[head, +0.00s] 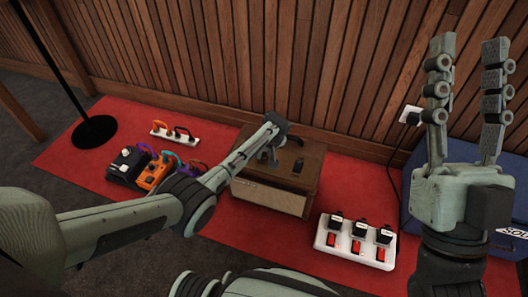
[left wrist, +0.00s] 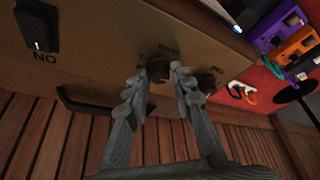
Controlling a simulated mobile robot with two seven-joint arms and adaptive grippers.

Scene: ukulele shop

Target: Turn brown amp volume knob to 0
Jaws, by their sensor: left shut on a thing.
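The brown amp (head: 312,163) stands on the red mat by the wooden wall. My left gripper (head: 268,150) reaches down to its top panel, hiding the knobs in the head view. In the left wrist view the tan panel (left wrist: 95,62) shows a dark knob (left wrist: 158,70) between the left fingertips, and the fingers are shut on it. A second dark knob (left wrist: 211,79) is just right of the fingers, partly hidden. The lettering and the knob's pointer are too small to read. My right gripper (head: 468,50) is raised, open and empty, at the right.
A black ON switch (left wrist: 38,26) sits on the same panel, with a dark handle (left wrist: 85,107) near the panel's edge. A white power strip (head: 352,252), a blue amp (head: 403,205), orange pedal (head: 153,176) and black stand base (head: 94,132) surround the amp.

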